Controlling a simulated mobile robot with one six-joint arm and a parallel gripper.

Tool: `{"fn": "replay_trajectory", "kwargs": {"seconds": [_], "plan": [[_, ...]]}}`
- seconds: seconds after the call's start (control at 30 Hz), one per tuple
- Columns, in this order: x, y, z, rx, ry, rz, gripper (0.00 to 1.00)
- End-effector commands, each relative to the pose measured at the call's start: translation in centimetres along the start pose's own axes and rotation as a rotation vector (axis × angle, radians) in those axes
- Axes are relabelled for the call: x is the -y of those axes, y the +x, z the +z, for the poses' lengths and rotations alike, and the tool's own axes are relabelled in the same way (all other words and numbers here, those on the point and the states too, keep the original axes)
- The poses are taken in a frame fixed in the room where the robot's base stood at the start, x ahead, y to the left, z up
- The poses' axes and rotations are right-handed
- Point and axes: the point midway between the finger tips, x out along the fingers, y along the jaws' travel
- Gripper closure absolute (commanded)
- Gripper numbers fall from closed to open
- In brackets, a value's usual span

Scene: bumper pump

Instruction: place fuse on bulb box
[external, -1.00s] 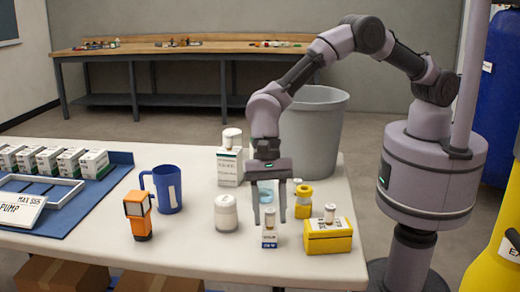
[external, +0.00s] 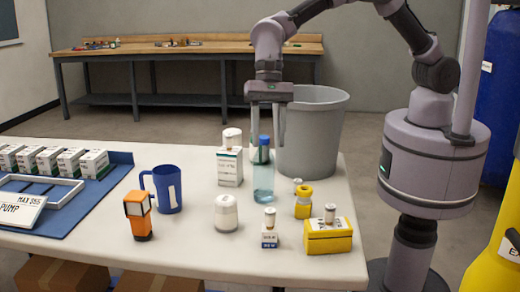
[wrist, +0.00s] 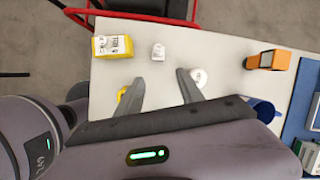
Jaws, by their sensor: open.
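A small white box with a blue printed base, which looks like the bulb box (external: 269,240), stands near the table's front edge. A short pale cylinder, which looks like the fuse (external: 269,217), stands upright on its top. The box also shows in the wrist view (wrist: 158,54), beyond my fingers.
A yellow ring-shaped item (external: 303,205), white jar (external: 226,213), orange device (external: 138,215) and blue mug (external: 167,188) stand nearby. A grey bin (external: 312,130) is behind the table.

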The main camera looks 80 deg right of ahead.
Motion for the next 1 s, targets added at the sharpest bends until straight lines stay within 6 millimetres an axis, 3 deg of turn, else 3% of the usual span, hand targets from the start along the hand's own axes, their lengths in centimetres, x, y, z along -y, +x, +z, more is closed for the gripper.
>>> {"fn": "replay_trajectory", "kwargs": {"seconds": [0.03,0.1,0.17,0.2,0.3,0.4,0.53,0.63,1.0], "plan": [[-1.1,-4.7,-0.7,-0.019,-0.064,-0.051,0.55],[-4.3,-11.1,-2.1,-0.067,-0.196,-0.117,0.55],[-8.1,-15.9,-3.4,-0.124,-0.314,-0.169,0.55],[-11.1,-18.5,-4.1,-0.168,-0.395,-0.201,0.55],[-19.1,-22.6,-5.7,-0.297,-0.592,-0.254,0.55],[-25.7,-23.5,-6.8,-0.419,-0.750,-0.270,0.55],[-30.3,-22.7,-7.7,-0.516,-0.869,-0.263,0.55],[-31.4,-22.4,-8.0,-0.542,-0.900,-0.257,0.55],[-31.4,-22.3,-7.9,-0.541,-0.903,-0.257,0.55]]}}
